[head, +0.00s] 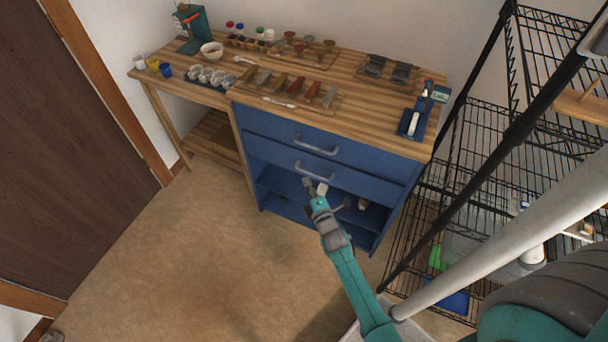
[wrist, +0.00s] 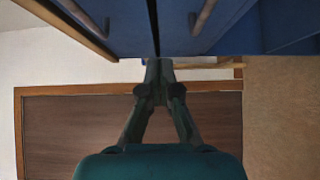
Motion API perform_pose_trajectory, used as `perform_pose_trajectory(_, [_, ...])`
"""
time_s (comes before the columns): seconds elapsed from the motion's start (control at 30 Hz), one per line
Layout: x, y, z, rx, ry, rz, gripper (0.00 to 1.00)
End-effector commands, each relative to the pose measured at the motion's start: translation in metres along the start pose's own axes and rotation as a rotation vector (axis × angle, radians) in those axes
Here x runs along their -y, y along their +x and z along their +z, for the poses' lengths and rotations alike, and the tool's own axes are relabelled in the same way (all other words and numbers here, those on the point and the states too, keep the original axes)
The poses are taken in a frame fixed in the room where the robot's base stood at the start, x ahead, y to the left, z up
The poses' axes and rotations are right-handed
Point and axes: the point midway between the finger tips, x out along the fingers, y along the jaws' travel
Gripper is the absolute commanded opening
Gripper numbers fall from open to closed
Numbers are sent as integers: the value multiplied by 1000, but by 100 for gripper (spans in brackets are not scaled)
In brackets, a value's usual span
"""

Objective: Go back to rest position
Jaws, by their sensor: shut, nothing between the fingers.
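My gripper (head: 315,187) is in front of the blue cabinet (head: 285,140), just below the lower drawer handle (head: 314,172) in the head view. In the wrist view its fingers (wrist: 158,66) meet at the tips with nothing between them. I cannot tell whether the fingertips touch the cabinet. The two drawers look closed, and the open shelf below them holds a few dark items, partly hidden by my arm.
The wooden worktop (head: 350,112) carries cups, a bowl (head: 212,50), small tools, and a blue tray (head: 412,124) at right. A black wire rack (head: 480,150) stands close on the right. The floor (head: 170,240) at left is clear, up to a brown door (head: 70,140).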

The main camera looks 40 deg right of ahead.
Motion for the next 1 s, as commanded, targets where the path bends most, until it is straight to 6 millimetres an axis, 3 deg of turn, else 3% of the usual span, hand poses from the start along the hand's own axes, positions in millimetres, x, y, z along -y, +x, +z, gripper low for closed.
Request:
perform_pose_trajectory(0.13, [0, -17, 0, 0, 0, -1, 0])
perform_pose_trajectory(0.53, [0, -25, -1, -1, 2, 0, 0])
perform_pose_trajectory(0.67, [2, -40, -8, -12, 41, -9, 0])
perform_pose_trajectory(0.77, [4, -70, -21, -34, 121, -27, 0])
perform_pose_trajectory(1.0, [-7, -168, -54, -97, 403, -95, 0])
